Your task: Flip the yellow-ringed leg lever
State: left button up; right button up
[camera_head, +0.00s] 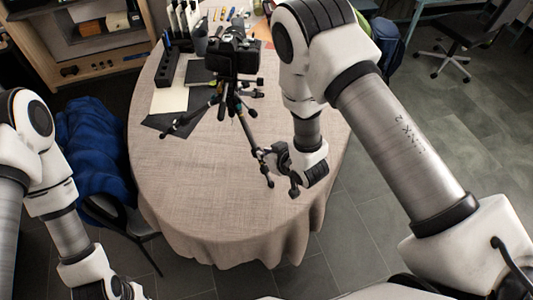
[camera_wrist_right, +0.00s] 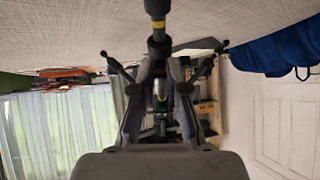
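The black tripod (camera_head: 226,88) stands on the table with a camera (camera_head: 235,54) on top. One leg (camera_head: 247,132) reaches toward the table's front right. In the right wrist view this leg (camera_wrist_right: 158,45) runs down the middle, with a yellow ring (camera_wrist_right: 158,25) near the top. My right gripper (camera_head: 277,172) is at the lower part of this leg. Its fingers are apart in the right wrist view (camera_wrist_right: 160,112), one on each side of the leg's line; contact cannot be told. The lever is not clearly distinguishable. My left gripper (camera_head: 122,288) is at the bottom edge, its fingers cut off.
The cloth-covered table (camera_head: 190,195) is clear at its front. A black holder (camera_head: 168,68), dark sheets (camera_head: 172,124) and a pale sheet (camera_head: 170,99) lie left of the tripod. A chair with blue cloth (camera_head: 92,140) stands at the table's left.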

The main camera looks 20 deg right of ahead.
jog(key=shift+w+a+r+p, duration=0.15)
jog(key=shift+w+r+p, duration=0.6)
jog(key=shift+r, duration=0.1)
dwell(2.0)
jog(key=o, duration=0.5)
jog(key=shift+o, duration=0.2)
jog(key=r+p+v, duration=0.1)
jog(key=p+v, duration=0.2)
jog(key=v, duration=0.3)
jog(key=shift+w+p, duration=0.4)
jog(key=shift+w, duration=0.05)
jog(key=shift+a+f, duration=0.1)
jog(key=shift+a, duration=0.05)
